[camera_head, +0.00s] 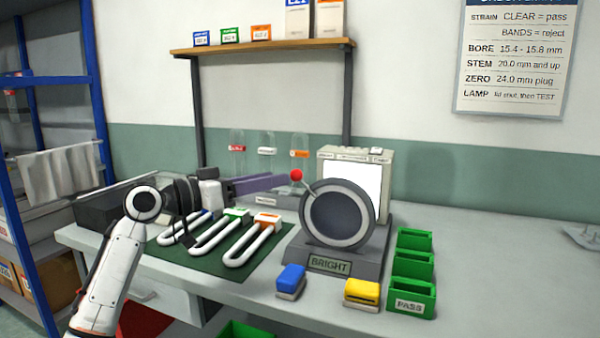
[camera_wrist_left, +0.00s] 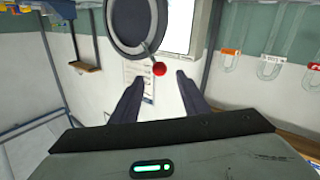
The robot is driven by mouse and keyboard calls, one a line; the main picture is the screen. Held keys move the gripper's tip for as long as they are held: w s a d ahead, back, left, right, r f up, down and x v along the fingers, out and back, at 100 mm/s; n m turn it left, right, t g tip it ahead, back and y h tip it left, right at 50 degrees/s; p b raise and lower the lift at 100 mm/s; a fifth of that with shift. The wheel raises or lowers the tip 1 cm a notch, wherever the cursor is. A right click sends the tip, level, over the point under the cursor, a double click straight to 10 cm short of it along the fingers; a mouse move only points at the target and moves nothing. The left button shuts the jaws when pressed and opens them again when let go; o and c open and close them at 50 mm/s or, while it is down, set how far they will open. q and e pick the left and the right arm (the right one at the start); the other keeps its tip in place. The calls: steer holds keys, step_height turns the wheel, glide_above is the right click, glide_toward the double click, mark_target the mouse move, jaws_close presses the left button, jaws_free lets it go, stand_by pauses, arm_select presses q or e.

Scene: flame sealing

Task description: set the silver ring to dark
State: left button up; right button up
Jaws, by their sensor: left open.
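The silver ring (camera_head: 340,242) faces forward on the front of a grey lamp unit, around a dark round window. A short lever with a red knob (camera_head: 296,175) sticks out from its upper left. The plate below reads BRIGHT (camera_head: 330,264). My left gripper (camera_head: 280,182) is open, its dark fingers pointing right, close to the red knob. In the left wrist view the ring (camera_wrist_left: 113,28) is at the top and the red knob (camera_wrist_left: 159,69) appears between and just beyond the open fingertips (camera_wrist_left: 158,80); contact cannot be told. My right gripper is not in view.
A lit white screen (camera_head: 367,185) stands behind the ring. Several U-shaped tubes (camera_head: 250,246) lie on a green mat below my left gripper. Blue (camera_head: 290,281) and yellow (camera_head: 362,293) blocks and green bins (camera_head: 412,268) stand in front and right. The table's right side is mostly clear.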

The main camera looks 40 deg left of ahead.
mark_target(291, 176)
arm_select(q)
steer(key=p+x, duration=0.1)
steer(key=x, duration=0.6)
steer(key=shift+w+d+f, duration=0.1)
steer(key=shift+w+f, duration=0.05)
jaws_close()
